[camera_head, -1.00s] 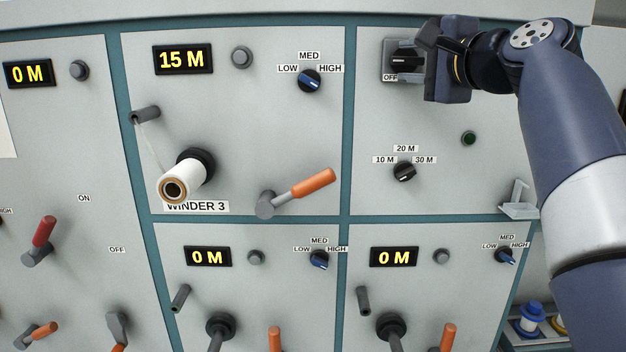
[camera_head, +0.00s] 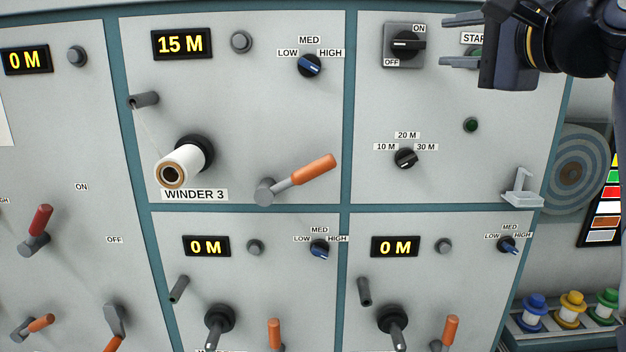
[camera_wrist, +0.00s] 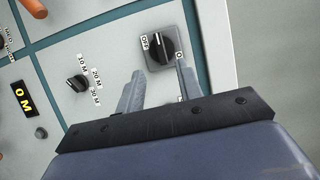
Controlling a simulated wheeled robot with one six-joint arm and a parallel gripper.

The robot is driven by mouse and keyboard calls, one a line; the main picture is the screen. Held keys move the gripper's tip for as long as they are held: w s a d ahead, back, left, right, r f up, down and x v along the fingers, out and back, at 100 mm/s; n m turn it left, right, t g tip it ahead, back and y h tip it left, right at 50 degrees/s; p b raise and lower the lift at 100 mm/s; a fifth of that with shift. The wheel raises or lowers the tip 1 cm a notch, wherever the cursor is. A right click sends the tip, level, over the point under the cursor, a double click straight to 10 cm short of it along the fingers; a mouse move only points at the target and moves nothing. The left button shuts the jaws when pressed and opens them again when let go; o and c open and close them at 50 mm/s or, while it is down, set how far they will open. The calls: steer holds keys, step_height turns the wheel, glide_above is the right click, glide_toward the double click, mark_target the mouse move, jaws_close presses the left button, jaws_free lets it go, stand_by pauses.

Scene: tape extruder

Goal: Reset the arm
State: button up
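My gripper (camera_head: 458,41) is at the upper right in the head view, its two fingers pointing left and spread apart with nothing between them. It stands to the right of the black ON/OFF rotary switch (camera_head: 408,44), apart from it. The switch's handle lies roughly horizontal between the ON and OFF labels. In the wrist view both fingers (camera_wrist: 157,88) show open and empty, with the switch (camera_wrist: 160,48) beyond them. My arm partly covers the START label (camera_head: 475,38).
Winder 3 holds a white roll (camera_head: 185,162) beside an orange-handled lever (camera_head: 300,177); its display (camera_head: 182,44) reads 15 M. A length knob (camera_head: 405,158) sits below the switch. A small bracket (camera_head: 520,190) juts out at the panel's right edge. Coloured spools (camera_head: 570,308) stand at lower right.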

mark_target(408, 43)
steer(key=p+x, duration=0.3)
steer(key=x, duration=0.6)
steer(key=shift+r, duration=0.15)
steer(key=shift+f+m+b, duration=0.4)
steer(key=shift+f+b, duration=0.05)
steer(key=shift+b, duration=0.3)
steer(key=m+t+b, duration=0.1)
steer(key=m+b, duration=0.1)
steer(key=m, duration=0.1)
steer(key=shift+t, duration=0.3)
steer(key=shift+r+m+t+b, duration=0.2)
steer(key=shift+m+t+b, duration=0.3)
steer(key=shift+m, duration=1.3)
steer(key=shift+s+a, duration=0.1)
